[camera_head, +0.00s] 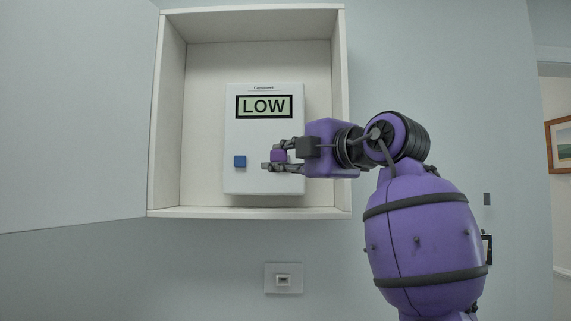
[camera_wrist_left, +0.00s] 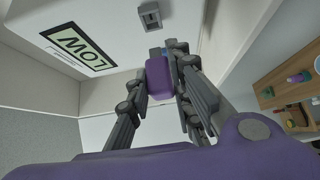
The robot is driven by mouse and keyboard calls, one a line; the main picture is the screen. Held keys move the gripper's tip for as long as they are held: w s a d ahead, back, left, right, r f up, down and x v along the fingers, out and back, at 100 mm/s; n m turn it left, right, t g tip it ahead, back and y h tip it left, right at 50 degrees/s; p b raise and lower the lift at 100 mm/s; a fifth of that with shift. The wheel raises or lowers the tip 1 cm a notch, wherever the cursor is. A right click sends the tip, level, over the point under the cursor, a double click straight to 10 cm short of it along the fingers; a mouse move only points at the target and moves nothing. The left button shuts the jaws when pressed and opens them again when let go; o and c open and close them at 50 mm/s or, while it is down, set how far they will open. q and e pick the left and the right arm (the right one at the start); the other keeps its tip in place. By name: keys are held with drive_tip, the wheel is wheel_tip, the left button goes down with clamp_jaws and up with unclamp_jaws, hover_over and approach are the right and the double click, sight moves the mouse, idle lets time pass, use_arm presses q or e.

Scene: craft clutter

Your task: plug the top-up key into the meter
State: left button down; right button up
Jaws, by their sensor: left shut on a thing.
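The white meter (camera_head: 262,128) hangs in the wall cabinet, and its screen (camera_head: 264,106) reads LOW. My left gripper (camera_head: 272,160) is in front of the meter's lower part, shut on the purple top-up key (camera_head: 279,155). In the left wrist view the key (camera_wrist_left: 159,78) is between the fingers, with a bluish patch just beyond it. A grey slotted socket (camera_wrist_left: 150,15) shows on the meter, apart from the key; the head view does not show it. My right gripper is in neither view.
The cabinet (camera_head: 342,120) has side walls and a bottom ledge around the meter. Its open door (camera_head: 75,110) is at the left. A wall socket (camera_head: 283,279) is below. A wooden surface (camera_wrist_left: 285,85) with several small things shows in the wrist view.

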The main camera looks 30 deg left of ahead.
sight(286, 159)
use_arm(q)
drive_tip(key=shift+s+d, duration=0.1)
drive_tip(key=shift+d, duration=0.1)
drive_tip(key=shift+w+a, duration=0.6)
drive_tip(key=shift+w, duration=0.35)
drive_tip(key=shift+w+a, duration=0.55)
drive_tip(key=shift+w, duration=0.35)
drive_tip(key=shift+w+a+r+p, duration=0.1)
drive_tip(key=shift+w+a+p, duration=0.3)
drive_tip(key=shift+w, duration=0.45)
idle(1.3)
drive_tip(key=c, duration=1.5)
unclamp_jaws()
drive_tip(key=shift+a, duration=0.1)
